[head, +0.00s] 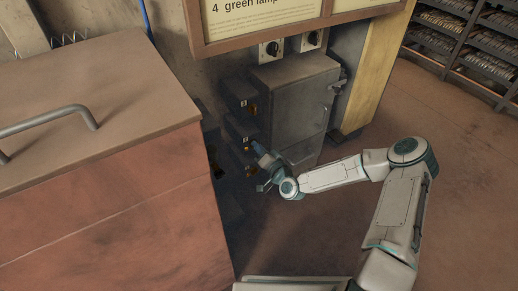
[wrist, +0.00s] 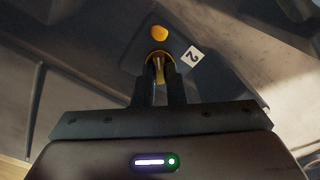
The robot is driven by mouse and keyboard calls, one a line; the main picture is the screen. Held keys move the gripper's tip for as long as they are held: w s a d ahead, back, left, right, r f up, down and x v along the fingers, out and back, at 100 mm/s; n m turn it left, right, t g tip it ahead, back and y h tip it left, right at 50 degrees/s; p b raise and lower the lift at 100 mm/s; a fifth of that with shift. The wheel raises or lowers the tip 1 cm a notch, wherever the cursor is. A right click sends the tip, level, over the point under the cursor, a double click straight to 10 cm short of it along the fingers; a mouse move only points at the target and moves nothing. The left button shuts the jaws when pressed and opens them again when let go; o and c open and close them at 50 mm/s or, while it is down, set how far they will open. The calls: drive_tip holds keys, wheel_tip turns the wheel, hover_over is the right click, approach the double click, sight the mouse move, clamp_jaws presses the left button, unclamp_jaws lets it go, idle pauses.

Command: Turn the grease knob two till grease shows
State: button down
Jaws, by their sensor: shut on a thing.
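The grease knob two is a small brass-yellow knob (wrist: 160,55) on a dark grey face, beside a white label reading 2 (wrist: 191,57). My gripper (wrist: 160,72) is shut on this knob, with one finger on each side; the fingers hide part of it. A rounded orange-yellow blob (wrist: 159,33) shows on the face just past the knob, apart from it; it looks like grease. In the head view my gripper (head: 261,160) reaches the stacked dark boxes beside the grey cabinet, and the knob it holds is hard to make out.
A grey metal cabinet (head: 298,100) stands right behind my gripper. A large red-brown chest (head: 110,215) with a bar handle stands close on the left. A sign board (head: 265,20) hangs above. The floor (head: 460,190) on the right is clear, with shelves (head: 470,40) beyond.

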drive_tip(key=shift+w+d, duration=0.1)
drive_tip(key=shift+d, duration=0.1)
idle(0.3)
drive_tip(key=c, duration=1.5)
unclamp_jaws()
drive_tip(key=shift+a, duration=0.1)
drive_tip(key=p+v, duration=0.3)
drive_tip(key=v, duration=1.1)
drive_tip(key=shift+p, duration=0.35)
drive_tip(key=shift+w, duration=0.1)
